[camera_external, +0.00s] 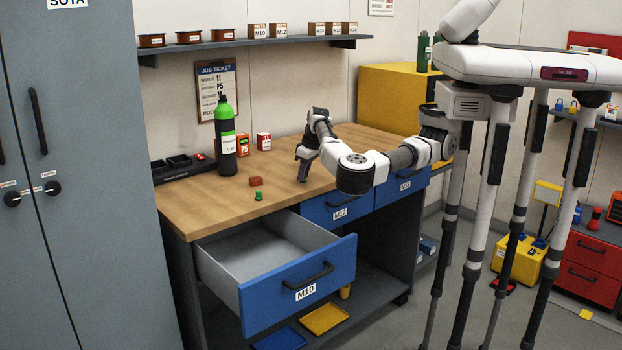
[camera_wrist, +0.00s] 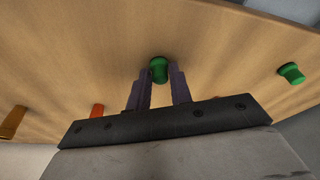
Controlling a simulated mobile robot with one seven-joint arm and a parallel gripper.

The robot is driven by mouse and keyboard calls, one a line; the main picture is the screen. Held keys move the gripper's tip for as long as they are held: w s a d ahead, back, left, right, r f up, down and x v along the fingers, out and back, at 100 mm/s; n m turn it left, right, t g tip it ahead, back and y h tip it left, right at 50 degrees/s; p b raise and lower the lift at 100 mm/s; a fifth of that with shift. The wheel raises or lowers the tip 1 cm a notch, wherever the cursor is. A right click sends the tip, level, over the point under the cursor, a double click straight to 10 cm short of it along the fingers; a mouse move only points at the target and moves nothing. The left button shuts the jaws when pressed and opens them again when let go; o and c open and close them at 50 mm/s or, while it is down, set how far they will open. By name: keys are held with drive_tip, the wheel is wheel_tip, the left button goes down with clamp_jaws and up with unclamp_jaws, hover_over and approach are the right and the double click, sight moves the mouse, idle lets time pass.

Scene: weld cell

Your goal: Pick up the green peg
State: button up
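In the wrist view a green peg (camera_wrist: 159,69) sits between the two fingertips of my gripper (camera_wrist: 160,77) and fills the narrow gap between them. In the external view my gripper (camera_external: 303,178) points down, its tips close to the wooden bench top (camera_external: 205,207). The peg at the tips does not show there, and I cannot tell whether it touches the bench. Another green peg (camera_external: 258,196) stands apart on the bench near the front edge. A green peg (camera_wrist: 291,73) also shows apart from my fingers at the right of the wrist view.
A red-brown block (camera_external: 256,181) lies behind the separate peg. A tall black and green bottle (camera_external: 227,145), small boxes (camera_external: 264,141) and a black tray (camera_external: 180,167) stand at the back. A blue drawer (camera_external: 298,284) is pulled open below the bench front.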

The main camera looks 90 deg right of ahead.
clamp_jaws()
drive_tip(key=shift+r, duration=0.1)
